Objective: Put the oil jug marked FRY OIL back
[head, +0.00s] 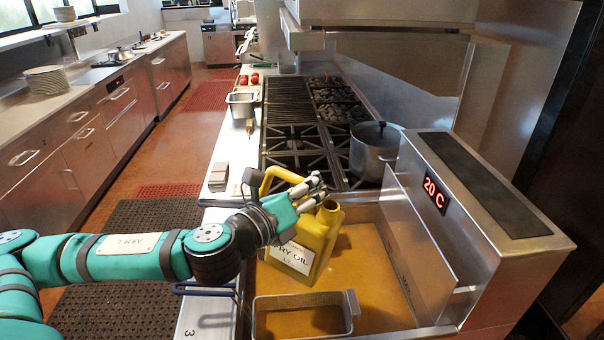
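The yellow oil jug (319,231) has a white label reading "...RY OIL"; its first letter is covered. It is in the middle of the head view, tilted, above the oil of the fryer (385,262). Its open spout points up at the right, and its handle loop shows at the left. My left gripper (313,190) reaches in from the left across the top of the jug and is shut around its handle; the grip itself is partly hidden by the fingers and wrist. My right gripper is not in view.
A wire fryer basket (345,306) sits at the near side of the fryer. The control box (483,195) reading "20 C" rises at the right. A lidded pot (374,152) stands on the stove beyond. A narrow steel counter (222,165) lies left of the stove.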

